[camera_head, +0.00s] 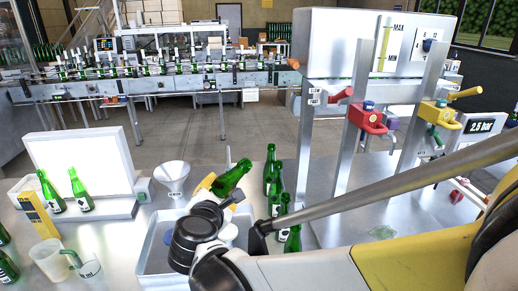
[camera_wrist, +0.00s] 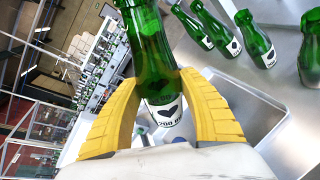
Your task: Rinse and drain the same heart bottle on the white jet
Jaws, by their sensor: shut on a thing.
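A green bottle (camera_wrist: 150,45) with a heart on its white label (camera_wrist: 165,114) is between the two yellow fingers of my gripper (camera_wrist: 158,82) in the wrist view. The fingers are shut on its body. In the head view the held bottle (camera_head: 232,178) is tilted above the right side of a metal basin (camera_head: 150,262). My gripper (camera_head: 209,184) is partly hidden there by my wrist.
Several green bottles (camera_head: 270,170) stand right of the basin; hearts show on labels in the wrist view (camera_wrist: 233,48). A white funnel (camera_head: 172,176) is behind the basin. Two bottles (camera_head: 78,188) stand before a white panel (camera_head: 82,165). Red (camera_head: 368,118) and yellow (camera_head: 438,113) taps hang at right.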

